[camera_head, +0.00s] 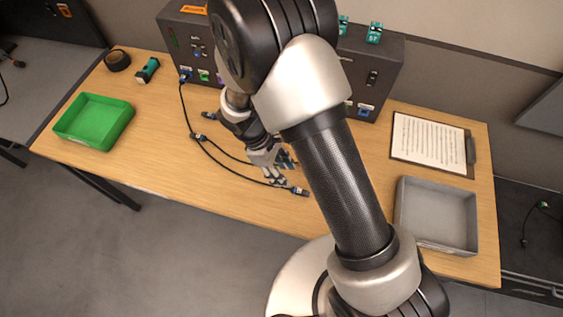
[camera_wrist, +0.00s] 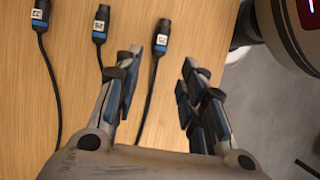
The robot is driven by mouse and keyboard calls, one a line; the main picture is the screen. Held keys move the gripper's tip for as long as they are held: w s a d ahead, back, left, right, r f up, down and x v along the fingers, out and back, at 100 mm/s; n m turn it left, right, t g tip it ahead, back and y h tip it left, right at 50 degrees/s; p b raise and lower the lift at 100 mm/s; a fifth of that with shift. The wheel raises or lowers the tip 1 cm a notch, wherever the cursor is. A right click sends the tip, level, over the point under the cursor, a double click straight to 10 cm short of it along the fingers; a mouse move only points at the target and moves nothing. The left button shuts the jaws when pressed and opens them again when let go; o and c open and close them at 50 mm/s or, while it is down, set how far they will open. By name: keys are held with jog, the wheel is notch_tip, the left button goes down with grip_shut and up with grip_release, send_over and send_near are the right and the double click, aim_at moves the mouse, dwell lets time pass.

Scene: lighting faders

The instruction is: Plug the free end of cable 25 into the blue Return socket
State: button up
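My gripper (camera_wrist: 160,62) is open and empty over the table in the wrist view; in the head view it (camera_head: 272,172) hangs near the loose cables. Three dark cable ends with white tags lie ahead of it: a left one (camera_wrist: 39,14), a middle one (camera_wrist: 101,27) and a right one (camera_wrist: 162,36). The right one lies beyond the gap between the fingers, its cable running back between them. The tags are too small to read surely, so I cannot tell which is cable 25. A blue socket (camera_head: 365,111) shows on the dark box's right part; its label is unreadable.
A green tray (camera_head: 70,137) is at the left and a grey tray (camera_head: 405,215) at the right. A clipboard (camera_head: 430,143) lies behind the grey tray. A blue plug (camera_head: 185,77) sits at the box's left. My arm hides the box's middle.

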jog(key=b+x, duration=0.6)
jog(key=x, duration=0.3)
jog(key=shift+b, duration=0.3)
jog(key=shift+c, duration=0.2)
grip_shut()
jog(key=shift+r+p, duration=2.1)
jog(key=shift+r, duration=0.5)
